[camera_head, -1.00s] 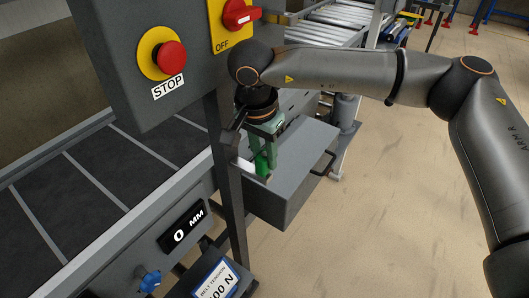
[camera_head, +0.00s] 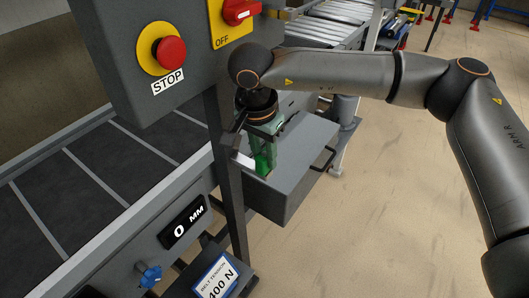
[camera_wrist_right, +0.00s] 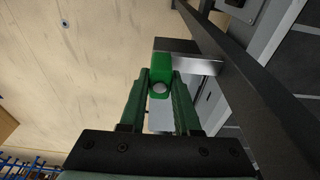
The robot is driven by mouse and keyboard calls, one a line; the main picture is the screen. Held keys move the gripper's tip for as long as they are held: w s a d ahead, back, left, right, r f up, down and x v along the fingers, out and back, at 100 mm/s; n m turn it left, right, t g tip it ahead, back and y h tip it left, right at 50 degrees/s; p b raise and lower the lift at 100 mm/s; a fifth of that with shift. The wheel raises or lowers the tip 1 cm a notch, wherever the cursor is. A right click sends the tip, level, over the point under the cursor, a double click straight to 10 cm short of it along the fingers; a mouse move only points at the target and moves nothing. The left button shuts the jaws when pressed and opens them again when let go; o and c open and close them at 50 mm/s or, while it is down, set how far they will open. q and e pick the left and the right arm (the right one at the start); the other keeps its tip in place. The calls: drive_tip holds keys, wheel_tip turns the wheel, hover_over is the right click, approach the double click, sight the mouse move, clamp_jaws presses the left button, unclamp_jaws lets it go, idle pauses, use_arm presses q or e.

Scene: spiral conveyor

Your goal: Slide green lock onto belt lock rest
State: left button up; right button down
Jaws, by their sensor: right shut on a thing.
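The green lock (camera_head: 262,164) is between the fingers of my right gripper (camera_head: 264,150), which points down over the grey box beside the conveyor. In the right wrist view, the green lock (camera_wrist_right: 160,66) sits between the two green fingertips, with a round pale spot on its near face. My right gripper (camera_wrist_right: 160,90) is shut on it. A pale metal plate (camera_wrist_right: 205,65) lies right behind and beside the lock; it also shows left of the lock in the head view (camera_head: 244,161). I cannot tell whether lock and plate touch. My left gripper is out of view.
The grey box (camera_head: 290,185) has a dark handle on its right side. A dark post (camera_head: 230,190) stands close left of the gripper. The control panel has a red STOP button (camera_head: 171,50) and red switch. A tension display (camera_head: 216,280) reads 400 N. Floor on the right is clear.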

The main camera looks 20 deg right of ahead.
drive_tip(key=shift+f, duration=0.25)
drive_tip(key=c, duration=0.5)
unclamp_jaws()
drive_tip(key=shift+c, duration=0.2)
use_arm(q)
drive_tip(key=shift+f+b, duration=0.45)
use_arm(e)
wheel_tip(320, 180, up, 12)
drive_tip(key=s+a, duration=0.1)
drive_tip(key=shift+a+r, duration=0.2)
drive_tip(key=shift+a, duration=0.05)
drive_tip(key=shift+s, duration=0.1)
